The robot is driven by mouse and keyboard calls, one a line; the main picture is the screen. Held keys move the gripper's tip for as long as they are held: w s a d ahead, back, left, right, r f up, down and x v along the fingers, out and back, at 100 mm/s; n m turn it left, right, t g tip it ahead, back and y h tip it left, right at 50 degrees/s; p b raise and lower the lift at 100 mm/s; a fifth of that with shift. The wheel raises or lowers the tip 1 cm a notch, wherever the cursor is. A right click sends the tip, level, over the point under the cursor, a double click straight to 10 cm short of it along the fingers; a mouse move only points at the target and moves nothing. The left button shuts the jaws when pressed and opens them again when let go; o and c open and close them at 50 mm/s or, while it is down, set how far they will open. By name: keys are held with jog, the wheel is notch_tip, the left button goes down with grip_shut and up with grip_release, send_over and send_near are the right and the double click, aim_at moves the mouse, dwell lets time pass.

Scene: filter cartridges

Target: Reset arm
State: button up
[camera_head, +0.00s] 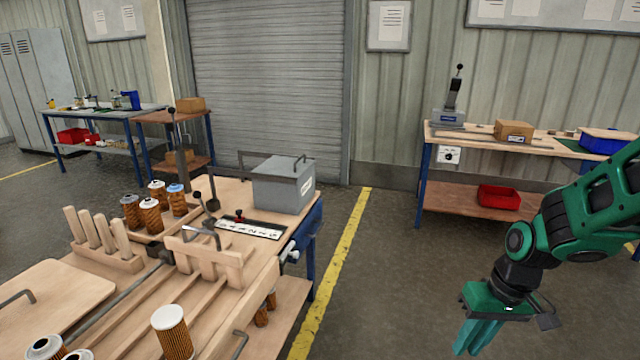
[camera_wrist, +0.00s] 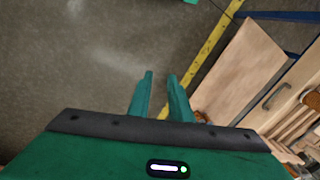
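My green gripper (camera_head: 478,336) hangs at the lower right of the head view, over bare floor and to the right of the workbench. Its fingers point down. In the wrist view the two green fingers (camera_wrist: 160,80) stand a little apart with floor between them, so it is open and empty. It touches nothing that I can see. My arm reaches in from the right edge of the head view.
A wooden workbench (camera_head: 255,285) with several filter cartridges (camera_head: 173,330), wooden racks and a grey box (camera_head: 284,184) stands at the left. A second bench (camera_head: 478,143) stands at the back right. Open floor with a yellow line (camera_head: 336,265) lies between.

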jog(key=s+d+r+m+h, duration=0.1)
jog(key=s+d+r+m, duration=0.2)
jog(key=s+d+r, duration=0.2)
jog(key=s+d+r+m, duration=0.3)
jog(key=s+d+r, duration=0.2)
jog(key=s, duration=0.5)
jog(key=shift+s+d+r+m+h, duration=0.3)
jog(key=shift+d+r+m+h, duration=0.1)
jog(key=shift+w+f+g, duration=0.25)
jog(key=shift+w+g, duration=0.05)
jog(key=shift+w, duration=0.35)
